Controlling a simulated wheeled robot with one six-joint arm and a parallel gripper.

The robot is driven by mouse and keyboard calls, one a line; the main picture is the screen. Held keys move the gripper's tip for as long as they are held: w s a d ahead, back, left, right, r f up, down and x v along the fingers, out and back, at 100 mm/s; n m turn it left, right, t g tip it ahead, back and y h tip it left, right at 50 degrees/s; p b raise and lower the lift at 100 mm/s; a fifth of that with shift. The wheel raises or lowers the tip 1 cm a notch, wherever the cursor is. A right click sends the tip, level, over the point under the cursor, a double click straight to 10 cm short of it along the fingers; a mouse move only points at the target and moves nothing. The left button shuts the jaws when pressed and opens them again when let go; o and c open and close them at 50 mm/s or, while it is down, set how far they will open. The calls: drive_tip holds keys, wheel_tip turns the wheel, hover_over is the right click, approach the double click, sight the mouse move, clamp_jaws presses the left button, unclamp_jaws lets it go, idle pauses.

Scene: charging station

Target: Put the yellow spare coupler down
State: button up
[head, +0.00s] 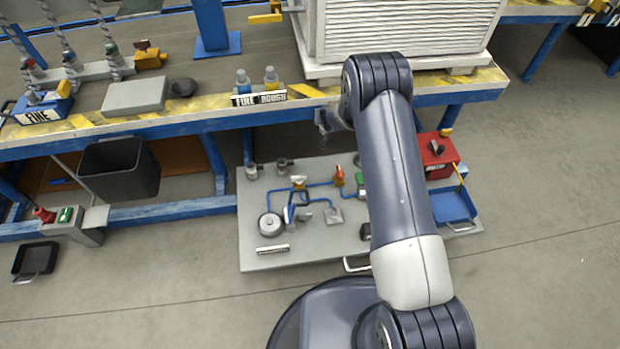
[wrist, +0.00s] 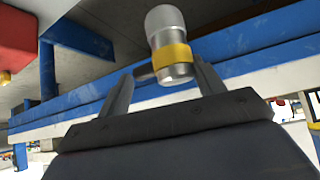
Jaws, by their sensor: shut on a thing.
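The yellow spare coupler (wrist: 172,55) is a silver cylinder with a yellow band. In the wrist view it sits between the two fingers of my gripper (wrist: 163,78), which is shut on it. My gripper also shows in the head view (head: 323,122), just in front of the bench's front edge and above the low grey board. The coupler in my grip cannot be made out in the head view.
The bench (head: 130,122) has a yellow-striped front edge and carries a large louvred white unit (head: 400,30). Below is a grey board (head: 255,195) with blue pipes and fittings. A red box (head: 436,150) and a blue tray (head: 452,207) lie right. A black bin (head: 118,168) stands left.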

drive_tip(key=shift+m+h, duration=0.3)
drive_tip(key=shift+w+a+f+b, duration=0.1)
drive_tip(key=shift+a+f+b, duration=0.3)
drive_tip(key=shift+f+b, duration=2.4)
drive_tip(key=shift+w+a+f+b, duration=0.1)
drive_tip(key=shift+a+f+b, duration=0.6)
drive_tip(key=shift+f, duration=3.85)
drive_tip(key=shift+w+a+f+b, duration=0.15)
drive_tip(key=shift+f+b, duration=1.9)
drive_tip(key=shift+f, duration=1.65)
drive_tip(key=shift+s, duration=0.1)
drive_tip(key=shift+f, duration=0.2)
drive_tip(key=o, duration=1.2)
drive_tip(key=shift+r, duration=0.25)
drive_tip(key=p+v, duration=0.1)
drive_tip(key=v, duration=0.6)
drive_tip(key=shift+s+p, duration=0.25)
drive_tip(key=shift+p, duration=0.15)
